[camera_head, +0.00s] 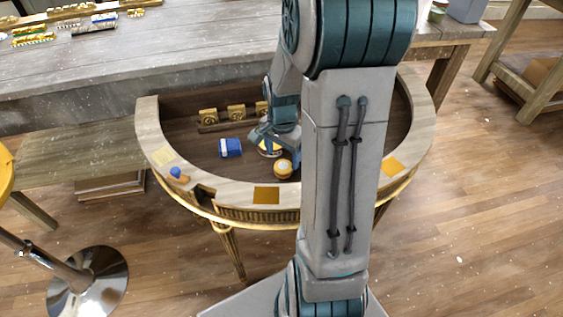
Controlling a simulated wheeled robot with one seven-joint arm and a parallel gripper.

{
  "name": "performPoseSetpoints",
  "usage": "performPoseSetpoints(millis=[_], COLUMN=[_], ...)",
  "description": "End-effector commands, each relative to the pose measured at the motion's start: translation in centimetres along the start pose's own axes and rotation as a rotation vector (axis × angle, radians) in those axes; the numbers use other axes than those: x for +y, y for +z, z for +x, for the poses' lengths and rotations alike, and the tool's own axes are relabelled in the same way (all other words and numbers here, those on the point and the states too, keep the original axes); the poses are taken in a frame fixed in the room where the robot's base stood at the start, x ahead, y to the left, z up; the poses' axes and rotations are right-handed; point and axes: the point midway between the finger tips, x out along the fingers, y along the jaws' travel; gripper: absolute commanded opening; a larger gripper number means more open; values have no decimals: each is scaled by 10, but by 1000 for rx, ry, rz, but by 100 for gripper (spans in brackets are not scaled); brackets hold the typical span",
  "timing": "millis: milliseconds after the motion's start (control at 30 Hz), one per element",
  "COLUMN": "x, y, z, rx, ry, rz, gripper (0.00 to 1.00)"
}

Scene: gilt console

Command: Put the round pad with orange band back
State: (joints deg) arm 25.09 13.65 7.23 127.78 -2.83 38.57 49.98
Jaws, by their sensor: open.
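The half-round gilt console (228,203) has a pale stone rim and a dark recessed well. My gripper (265,143) is low inside the well, pointing down, its fingers partly hidden by my own arm. A small round thing with a white top and an orange-red edge (269,153) is right below the fingers and looks like the round pad. I cannot tell whether the fingers touch it. A yellow round piece with a pale top (283,168) is just in front and to the right of it. A blue block (230,148) lies to the left of my gripper.
Gold ornamental blocks (236,113) stand along the well's back. Gold squares (266,195) and a small blue piece (175,172) are on the rim. My arm hides the well's right part. A grey workbench (190,56) stands behind; a stool base (88,285) is at lower left.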

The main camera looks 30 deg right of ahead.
Motion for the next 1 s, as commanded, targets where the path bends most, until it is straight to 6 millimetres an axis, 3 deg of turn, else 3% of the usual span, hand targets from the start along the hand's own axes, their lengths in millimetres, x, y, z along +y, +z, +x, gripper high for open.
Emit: performPoseSetpoints(millis=[33,200,500,667,800,1000], x=[-1,0,0,6,21,46], y=[0,0,9,46,91,138], z=[-14,-46,-74,-98,-119,-134], rx=[4,3,8,46,92,145], ry=[-4,-2,-6,-32,-64,-105], rz=[-1,0,-49,-288,-591,-955], gripper=[69,69,69,69,69,69])
